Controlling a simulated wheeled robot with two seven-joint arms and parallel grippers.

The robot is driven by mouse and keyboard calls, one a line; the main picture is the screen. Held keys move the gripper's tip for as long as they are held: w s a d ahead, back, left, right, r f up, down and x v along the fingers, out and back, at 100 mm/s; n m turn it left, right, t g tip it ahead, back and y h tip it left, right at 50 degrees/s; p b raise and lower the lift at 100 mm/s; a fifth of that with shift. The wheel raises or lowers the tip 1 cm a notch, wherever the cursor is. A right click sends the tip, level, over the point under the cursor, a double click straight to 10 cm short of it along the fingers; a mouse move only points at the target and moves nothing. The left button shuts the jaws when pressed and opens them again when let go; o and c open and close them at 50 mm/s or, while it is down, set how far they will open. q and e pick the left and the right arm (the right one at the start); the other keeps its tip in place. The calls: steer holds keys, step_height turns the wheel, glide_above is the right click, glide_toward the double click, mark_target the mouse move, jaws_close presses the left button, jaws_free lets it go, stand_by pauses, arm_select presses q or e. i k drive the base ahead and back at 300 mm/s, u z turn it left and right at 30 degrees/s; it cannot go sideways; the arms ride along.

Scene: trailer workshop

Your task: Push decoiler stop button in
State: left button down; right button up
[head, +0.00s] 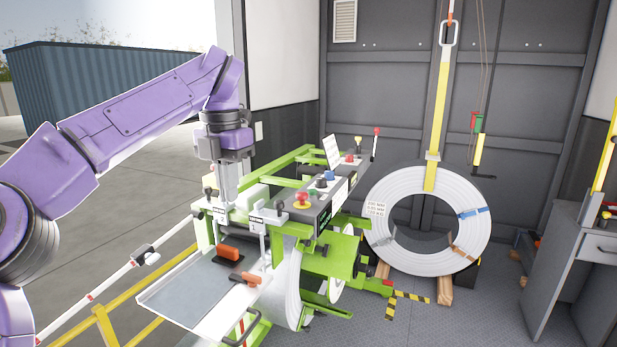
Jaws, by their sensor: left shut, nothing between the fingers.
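A green-framed machine carries a dark control box (318,212) on its top. On its near end sits a red mushroom button (302,198) on a yellow collar. A second red button (349,158) sits farther back, near a blue knob (329,175). I cannot tell from labels which red button is the decoiler stop, nor how far either is pressed. My left gripper (227,198) points down, shut and empty, to the left of the near red button and apart from it in the picture. My right gripper is not in view.
A grey tray (168,312) with orange-handled clamps (229,254) lies in front of the machine. A large white coil (470,200) hangs by a yellow strap (438,115) at the back right. A grey cabinet (572,262) stands right. Floor between is partly clear.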

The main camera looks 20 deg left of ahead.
mark_target(302, 195)
steer(key=i, duration=1.3)
